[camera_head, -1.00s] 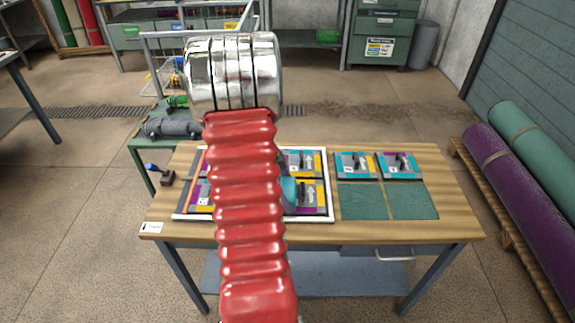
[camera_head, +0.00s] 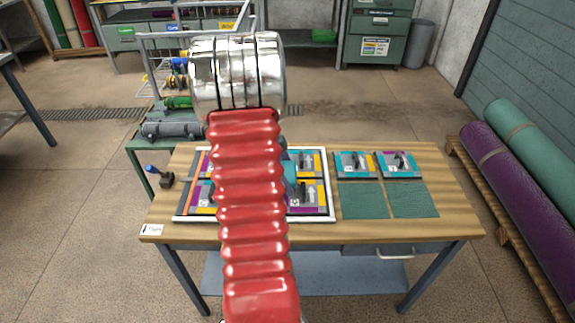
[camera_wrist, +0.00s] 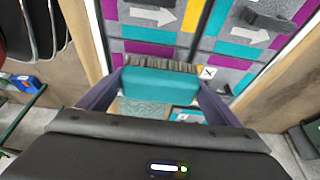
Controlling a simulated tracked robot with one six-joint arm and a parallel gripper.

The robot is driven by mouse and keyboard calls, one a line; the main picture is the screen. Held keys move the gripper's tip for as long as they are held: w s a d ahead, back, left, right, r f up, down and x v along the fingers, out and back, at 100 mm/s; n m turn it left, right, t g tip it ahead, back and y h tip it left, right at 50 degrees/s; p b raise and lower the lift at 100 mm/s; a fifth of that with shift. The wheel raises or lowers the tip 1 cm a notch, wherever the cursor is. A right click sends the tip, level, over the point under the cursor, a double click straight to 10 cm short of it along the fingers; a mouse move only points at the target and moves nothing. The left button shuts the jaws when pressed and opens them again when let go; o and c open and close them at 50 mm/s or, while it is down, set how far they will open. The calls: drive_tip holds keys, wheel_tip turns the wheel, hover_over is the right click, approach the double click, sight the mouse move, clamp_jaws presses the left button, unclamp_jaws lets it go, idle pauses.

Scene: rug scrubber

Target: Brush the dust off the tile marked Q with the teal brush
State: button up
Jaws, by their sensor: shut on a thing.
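My gripper (camera_wrist: 160,88) is shut on the teal brush (camera_wrist: 160,86), which lies crosswise between its two fingers. The brush's grey bristles face away from my wrist, over the tiles in the white frame (camera_head: 331,198). I cannot tell whether the bristles touch a tile. In the head view my red arm hides the middle of the frame and most of my gripper. A lower right tile (camera_head: 306,197) in the frame carries a white label that may read Q, too small to be sure. No dust can be made out on it.
Two more handled tiles (camera_head: 355,165) stand right of the frame, behind two green mats (camera_head: 362,199). A small blue-topped tool (camera_head: 164,176) lies at the wooden table's left edge. The table's right end is bare. Rolled rugs (camera_head: 520,180) lie on a pallet at the right.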

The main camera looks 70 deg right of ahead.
drive_tip(key=shift+s+r, duration=0.15)
drive_tip(key=shift+r, duration=2.05)
drive_tip(key=o, duration=0.7)
drive_tip(key=c, duration=0.6)
drive_tip(key=shift+r, duration=3)
